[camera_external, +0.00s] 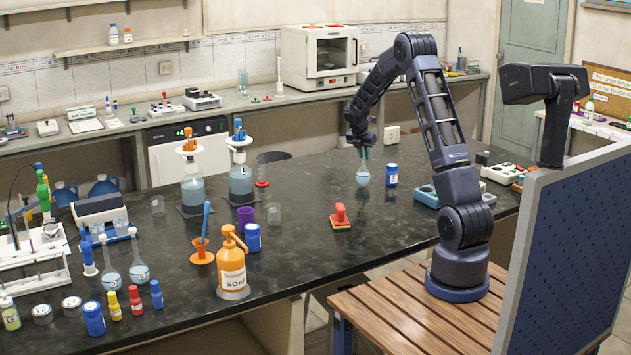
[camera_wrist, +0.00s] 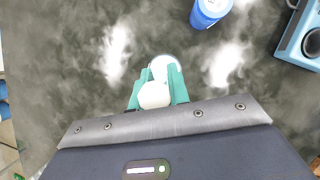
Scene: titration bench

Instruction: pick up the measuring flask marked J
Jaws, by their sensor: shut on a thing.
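A clear measuring flask (camera_external: 363,176) with a round, pale-blue bulb is below my gripper (camera_external: 364,153) in the external view, over the far right of the black bench. My gripper is shut on the flask's neck. In the wrist view the green fingers of my gripper (camera_wrist: 159,92) stand on both sides of the flask's white top (camera_wrist: 154,96), and part of its bulb (camera_wrist: 166,66) shows beyond. The flask looks upright. No letter on it can be read. I cannot tell whether its base touches the bench.
A blue-and-white jar (camera_external: 391,175) stands close right of the flask. A blue holder (camera_external: 426,197) lies further right. Two more round flasks (camera_external: 111,277) (camera_external: 139,271) stand at the left. The bench around the held flask is mostly clear.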

